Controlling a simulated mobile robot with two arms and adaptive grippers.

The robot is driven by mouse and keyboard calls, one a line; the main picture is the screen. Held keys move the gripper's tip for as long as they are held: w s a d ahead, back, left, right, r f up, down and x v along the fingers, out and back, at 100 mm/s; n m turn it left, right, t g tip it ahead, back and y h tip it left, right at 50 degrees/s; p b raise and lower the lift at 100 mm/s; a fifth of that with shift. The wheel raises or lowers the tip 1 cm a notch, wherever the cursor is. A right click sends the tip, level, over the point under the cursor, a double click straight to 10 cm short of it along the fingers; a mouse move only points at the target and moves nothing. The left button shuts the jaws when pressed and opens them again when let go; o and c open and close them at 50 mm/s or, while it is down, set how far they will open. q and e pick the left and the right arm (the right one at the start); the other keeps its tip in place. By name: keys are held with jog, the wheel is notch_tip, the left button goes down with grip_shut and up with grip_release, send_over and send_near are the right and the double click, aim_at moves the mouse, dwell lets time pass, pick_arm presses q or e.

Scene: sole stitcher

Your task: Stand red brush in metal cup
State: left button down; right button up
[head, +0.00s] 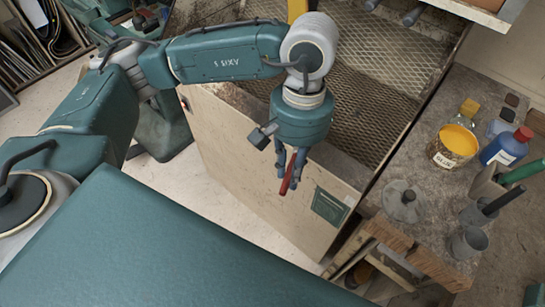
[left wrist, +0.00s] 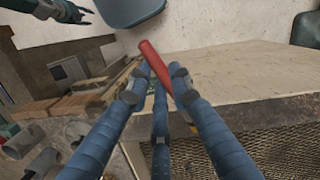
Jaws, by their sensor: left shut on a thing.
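My left gripper (head: 289,178) is shut on the red brush (head: 290,172), whose red handle points down between the fingers in the head view. It hangs in front of the wooden panel, well left of the workbench. In the left wrist view the red handle (left wrist: 155,62) leans across the blue fingertips; bristles are not clearly seen. A grey metal cup (head: 467,243) stands at the bench's front right, apart from the brush. What looks like my right gripper (left wrist: 68,12) shows in the left wrist view, its fingers too unclear to judge.
The bench (head: 425,200) also holds a lidded grey pot (head: 402,201), a yellow-filled tub (head: 454,146), a blue bottle (head: 506,147) and a green-handled tool (head: 522,171). A black-handled tool (head: 503,199) stands close behind the cup. Mesh shelving (head: 370,60) lies behind my gripper.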

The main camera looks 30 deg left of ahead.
pick_arm(q)
jog(key=s+d+r+n+g+h+p, duration=0.1)
jog(key=d+r+n+g+h+p, duration=0.25)
jog(key=d, duration=0.75)
jog(key=d+r+n+g+h, duration=0.15)
jog(key=d+n+h, duration=0.4)
jog(key=d, duration=0.55)
jog(key=w+d+r+n+t+h+p, duration=0.4)
jog(key=d+r+n+t+h, duration=0.5)
jog(key=d+r, duration=0.35)
jog(key=f+b, duration=1)
jog(key=f, duration=0.1)
jog(key=shift+d+b, duration=0.3)
